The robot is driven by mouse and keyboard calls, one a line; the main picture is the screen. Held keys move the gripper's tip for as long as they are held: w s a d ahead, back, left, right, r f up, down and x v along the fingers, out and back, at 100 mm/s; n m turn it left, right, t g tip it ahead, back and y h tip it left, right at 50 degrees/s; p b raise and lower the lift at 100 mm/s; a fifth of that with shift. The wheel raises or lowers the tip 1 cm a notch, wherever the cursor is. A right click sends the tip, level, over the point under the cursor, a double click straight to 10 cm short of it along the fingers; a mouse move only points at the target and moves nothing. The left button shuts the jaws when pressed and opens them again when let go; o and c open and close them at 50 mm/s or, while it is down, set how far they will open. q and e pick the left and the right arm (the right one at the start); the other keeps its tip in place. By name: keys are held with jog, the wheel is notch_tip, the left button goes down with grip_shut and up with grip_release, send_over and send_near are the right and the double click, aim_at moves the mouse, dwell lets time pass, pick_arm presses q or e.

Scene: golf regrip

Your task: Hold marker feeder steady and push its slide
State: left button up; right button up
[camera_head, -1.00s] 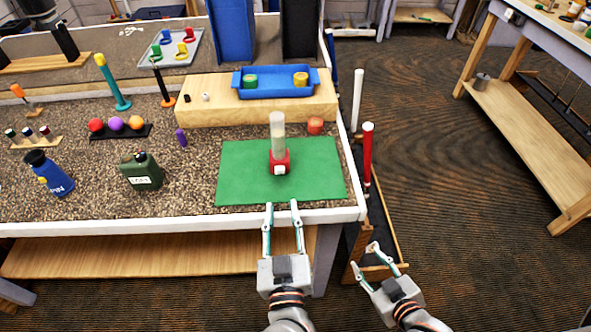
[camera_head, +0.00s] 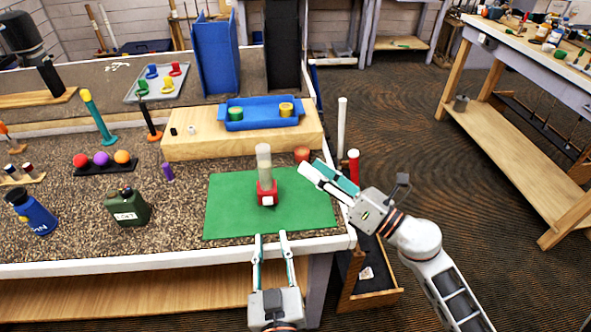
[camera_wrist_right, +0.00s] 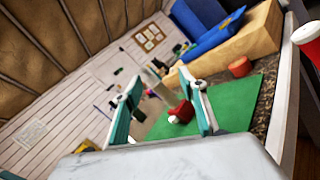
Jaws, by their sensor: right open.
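The marker feeder stands upright on the green mat (camera_head: 225,220), with a red base (camera_head: 267,195) that has a white front piece and a clear, pale tube (camera_head: 264,160) on top. My left gripper (camera_head: 270,237) is open and empty at the table's front edge, in front of the feeder and apart from it. My right gripper (camera_head: 328,175) is open and empty above the mat's right side, pointing left toward the feeder, not touching it. In the right wrist view, the red base (camera_wrist_right: 181,112) shows between the open fingers (camera_wrist_right: 165,105), some way beyond them.
A wooden block (camera_head: 190,147) behind the mat carries a blue tray (camera_head: 262,125). An orange-red cylinder (camera_head: 301,154) stands behind the mat. White (camera_head: 342,125) and red (camera_head: 353,165) upright rods stand off the table's right edge. A green canister (camera_head: 126,207) is to the left.

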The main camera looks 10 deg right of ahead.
aim_at(270, 162)
jog(key=w+a+n+g, duration=0.1)
jog(key=a+n, duration=0.2)
jog(key=w+a+n+g, duration=0.1)
jog(key=w+a+n, duration=0.1)
jog(key=a, duration=0.2)
jog(key=w+a+n+g+y, duration=0.1)
jog(key=w+a+n+g, duration=0.1)
jog(key=a+n, duration=0.1)
jog(key=shift+a+r+n, duration=0.15)
jog(key=shift+a+n, duration=0.15)
jog(key=shift+a, duration=0.35)
grip_shut()
